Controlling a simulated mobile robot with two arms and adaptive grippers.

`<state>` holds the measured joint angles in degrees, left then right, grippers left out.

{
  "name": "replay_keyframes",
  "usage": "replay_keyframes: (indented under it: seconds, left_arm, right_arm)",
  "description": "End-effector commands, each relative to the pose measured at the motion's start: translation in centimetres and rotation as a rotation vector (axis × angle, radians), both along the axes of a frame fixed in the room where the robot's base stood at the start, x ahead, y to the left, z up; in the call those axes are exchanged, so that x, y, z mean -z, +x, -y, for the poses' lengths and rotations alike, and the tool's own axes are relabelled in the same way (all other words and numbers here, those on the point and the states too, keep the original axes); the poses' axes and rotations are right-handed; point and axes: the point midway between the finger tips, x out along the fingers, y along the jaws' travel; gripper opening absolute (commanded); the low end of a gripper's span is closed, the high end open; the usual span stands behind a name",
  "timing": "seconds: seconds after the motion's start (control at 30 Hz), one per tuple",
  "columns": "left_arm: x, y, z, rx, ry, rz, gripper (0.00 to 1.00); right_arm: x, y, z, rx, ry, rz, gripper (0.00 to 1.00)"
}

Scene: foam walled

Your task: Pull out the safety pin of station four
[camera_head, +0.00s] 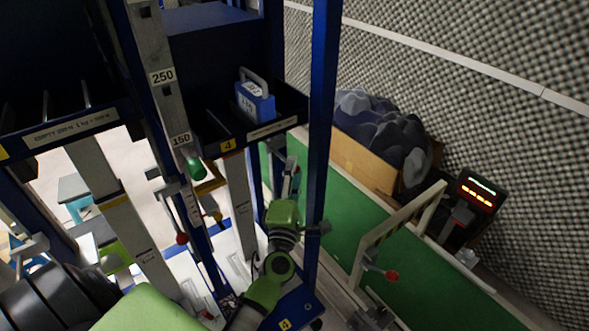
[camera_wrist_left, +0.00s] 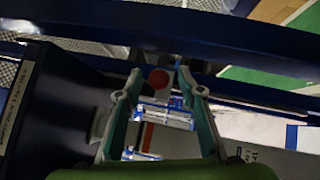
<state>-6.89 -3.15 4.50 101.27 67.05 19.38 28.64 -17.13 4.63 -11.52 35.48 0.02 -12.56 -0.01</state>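The station four label, a yellow plate with a 4 (camera_head: 228,145), is on the shelf front in the head view. My left gripper (camera_head: 291,175) is beside the blue post, right of and below that shelf. In the left wrist view, its two teal-lined fingers (camera_wrist_left: 159,73) are apart, with nothing clearly held. A red ball (camera_wrist_left: 159,80) shows in the gap between them, seemingly beyond the tips; I cannot tell whether it belongs to the safety pin. No pin can be made out for certain. My right gripper is not in view.
A blue box with a grey handle (camera_head: 255,101) stands on the station four shelf. A blue post (camera_head: 319,110) is close to my left arm.

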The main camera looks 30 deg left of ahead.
Motion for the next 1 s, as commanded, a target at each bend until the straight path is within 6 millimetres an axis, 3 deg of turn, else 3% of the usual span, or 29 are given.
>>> replay_keyframes:
  seconds: [0.3, 0.5, 1.0]
  left_arm:
    - [1.3, -5.8, 2.5, 0.001, -0.001, -0.004, 0.35]
    - [1.8, -8.5, 3.7, 0.000, -0.001, -0.002, 0.35]
    - [2.0, -9.7, 4.2, 0.000, -0.002, -0.002, 0.35]
  right_arm:
    - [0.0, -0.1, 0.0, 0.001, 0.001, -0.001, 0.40]
    - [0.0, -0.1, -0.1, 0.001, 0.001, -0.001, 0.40]
    - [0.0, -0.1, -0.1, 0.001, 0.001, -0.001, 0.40]
